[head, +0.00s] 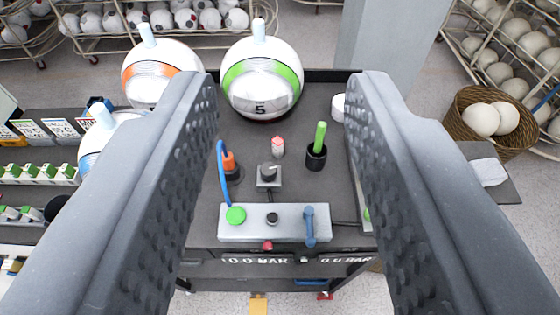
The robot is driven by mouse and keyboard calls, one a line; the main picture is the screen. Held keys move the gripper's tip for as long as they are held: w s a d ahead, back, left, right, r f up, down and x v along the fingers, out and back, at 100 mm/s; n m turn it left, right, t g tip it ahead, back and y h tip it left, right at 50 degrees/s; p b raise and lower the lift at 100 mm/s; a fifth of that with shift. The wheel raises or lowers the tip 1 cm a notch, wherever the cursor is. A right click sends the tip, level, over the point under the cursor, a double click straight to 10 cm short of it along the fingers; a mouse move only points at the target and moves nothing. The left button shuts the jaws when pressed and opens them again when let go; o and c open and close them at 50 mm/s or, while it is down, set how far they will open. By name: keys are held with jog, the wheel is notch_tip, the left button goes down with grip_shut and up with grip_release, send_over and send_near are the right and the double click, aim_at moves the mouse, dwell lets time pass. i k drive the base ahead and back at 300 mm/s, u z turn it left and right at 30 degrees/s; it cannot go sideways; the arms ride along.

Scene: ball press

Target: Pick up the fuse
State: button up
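My gripper (288,85) is open, its two grey studded fingers wide apart and nothing between their tips. Beyond and below it is a dark cart top (328,190). I cannot tell for sure which thing is the fuse. A small red and pale upright piece (278,147) stands near the middle of the cart and may be it. Right of it a black cup (316,157) holds a green stick (320,135). In front of it is a small grey switch block (269,174). My gripper appears to touch none of these.
A green-banded ball (262,80) and an orange-banded ball (160,72) stand at the back. A blue hose (221,175) arches beside a grey panel (290,228) with a blue lever (310,226). Racks of green-topped parts (32,171) are left; a ball basket (470,118) is right.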

aim_at(278, 142)
jog(key=k, duration=1.1)
jog(key=z, duration=0.45)
jog(key=i, duration=1.95)
jog(key=u, duration=0.85)
